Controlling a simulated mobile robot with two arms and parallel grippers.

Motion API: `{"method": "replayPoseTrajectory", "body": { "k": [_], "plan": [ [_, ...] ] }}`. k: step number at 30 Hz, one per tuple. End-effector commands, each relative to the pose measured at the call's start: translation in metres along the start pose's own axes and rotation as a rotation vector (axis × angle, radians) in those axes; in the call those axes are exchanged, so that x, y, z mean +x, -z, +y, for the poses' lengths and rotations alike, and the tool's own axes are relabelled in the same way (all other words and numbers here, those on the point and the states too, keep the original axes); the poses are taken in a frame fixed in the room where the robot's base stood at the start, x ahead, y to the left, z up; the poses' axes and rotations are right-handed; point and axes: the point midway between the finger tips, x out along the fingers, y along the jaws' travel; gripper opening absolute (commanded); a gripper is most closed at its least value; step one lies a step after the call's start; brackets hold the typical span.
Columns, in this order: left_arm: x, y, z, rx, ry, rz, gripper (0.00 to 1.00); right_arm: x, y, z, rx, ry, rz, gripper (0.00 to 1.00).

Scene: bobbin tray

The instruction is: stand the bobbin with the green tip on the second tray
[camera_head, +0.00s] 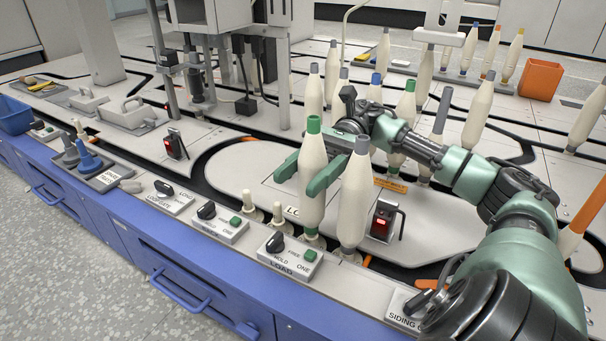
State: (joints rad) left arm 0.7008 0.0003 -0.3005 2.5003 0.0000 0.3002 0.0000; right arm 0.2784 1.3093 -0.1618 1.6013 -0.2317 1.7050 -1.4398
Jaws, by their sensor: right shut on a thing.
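My right gripper (299,180) reaches in from the right and is shut on a cream bobbin with a green tip (312,208), one green finger on each side of its body. Which tray counts as the second is unclear. My left gripper is not in view.
Another green-tipped bobbin (405,104) and several grey- and blue-tipped ones stand behind my right arm. Control boxes (291,258) (220,225) line the front edge. A red-lit post (382,220) stands right of the bobbins. An orange bin (540,79) is at the back right.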

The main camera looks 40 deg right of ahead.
Motion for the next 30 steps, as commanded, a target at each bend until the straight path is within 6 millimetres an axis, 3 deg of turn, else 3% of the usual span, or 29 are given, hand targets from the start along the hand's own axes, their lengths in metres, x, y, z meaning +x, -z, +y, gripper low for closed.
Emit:
{"method": "replayPoseTrajectory", "body": {
  "k": [30],
  "plan": [
    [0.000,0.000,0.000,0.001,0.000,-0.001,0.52,0.000,0.010,0.000,-0.001,0.001,-0.001,0.00]
  ]
}}
